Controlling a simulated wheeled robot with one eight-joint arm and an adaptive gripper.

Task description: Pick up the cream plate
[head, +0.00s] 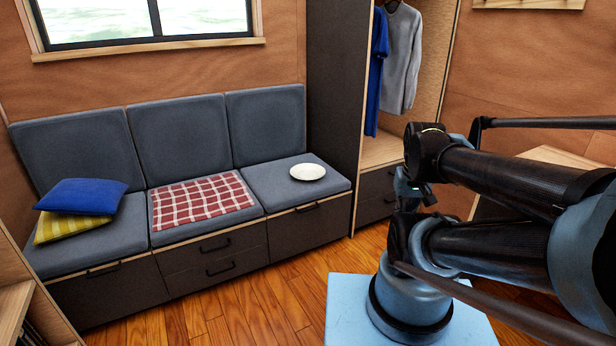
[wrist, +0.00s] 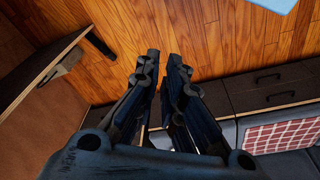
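The cream plate (head: 308,172) is round and pale. It lies flat on the right-hand grey seat cushion (head: 272,187) of the bench in the head view. I cannot make it out in the wrist view. My gripper (wrist: 164,62) shows in the wrist view with its two dark fingers apart and a narrow gap between the tips. Wooden floor shows through that gap, and nothing is held between the tips. My gripper is away from the plate.
A red checked cloth (head: 200,199) lies on the middle seat, left of the plate. Blue (head: 82,195) and yellow (head: 70,227) pillows lie at the far left. A tall dark cabinet side (head: 335,100) stands right of the bench. Floor (head: 245,305) before the bench looks clear.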

